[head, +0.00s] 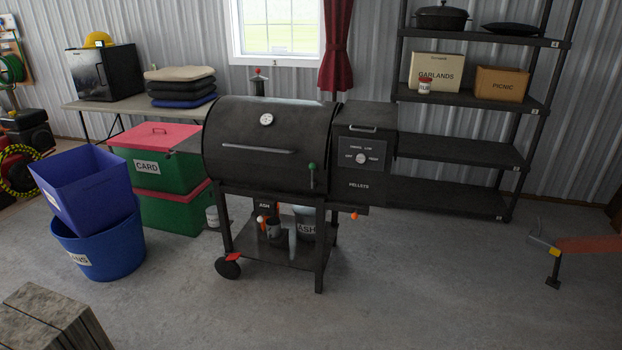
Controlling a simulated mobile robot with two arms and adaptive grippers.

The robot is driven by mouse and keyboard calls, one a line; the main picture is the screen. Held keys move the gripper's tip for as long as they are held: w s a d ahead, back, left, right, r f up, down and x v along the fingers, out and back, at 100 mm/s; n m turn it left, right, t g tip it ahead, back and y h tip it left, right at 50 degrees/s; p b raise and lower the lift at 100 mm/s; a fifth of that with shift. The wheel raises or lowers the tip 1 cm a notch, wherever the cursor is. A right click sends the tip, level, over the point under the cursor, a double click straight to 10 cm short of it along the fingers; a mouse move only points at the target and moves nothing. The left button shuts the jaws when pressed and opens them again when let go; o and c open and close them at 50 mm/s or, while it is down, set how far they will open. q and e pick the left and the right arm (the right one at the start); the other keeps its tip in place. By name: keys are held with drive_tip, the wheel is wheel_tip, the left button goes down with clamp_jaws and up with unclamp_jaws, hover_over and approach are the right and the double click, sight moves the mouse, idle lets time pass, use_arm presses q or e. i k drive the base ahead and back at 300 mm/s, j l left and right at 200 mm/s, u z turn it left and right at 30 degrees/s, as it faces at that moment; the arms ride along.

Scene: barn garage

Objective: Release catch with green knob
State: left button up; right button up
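A black barrel pellet grill (265,190) stands on a legged cart in the middle of the head view. Its lid (240,125) is down, with a round dial (266,119) and a long bar handle (257,149) on its front. The catch with the green knob (312,166) is at the right end of the barrel's front. It is a short upright rod with the knob at its top, beside the pellet box (362,160). Whether it is hooked is too small to tell. Neither of my grippers is in view.
Orange knobs show under the barrel (262,219) and under the pellet box (355,216). Blue bins (105,250) and green crates (170,210) stand left, a shelf rack (460,150) behind right, an orange beam (590,244) far right.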

sight(312, 166)
drive_tip(key=i+l+u, duration=0.15)
drive_tip(key=i, duration=0.35)
drive_tip(key=i+l+u, duration=0.15)
drive_tip(key=i, duration=0.35)
drive_tip(key=i+l+u, duration=0.2)
drive_tip(key=i, duration=0.25)
drive_tip(key=i+l+u, duration=0.15)
drive_tip(key=i+l, duration=0.15)
drive_tip(key=i, duration=0.15)
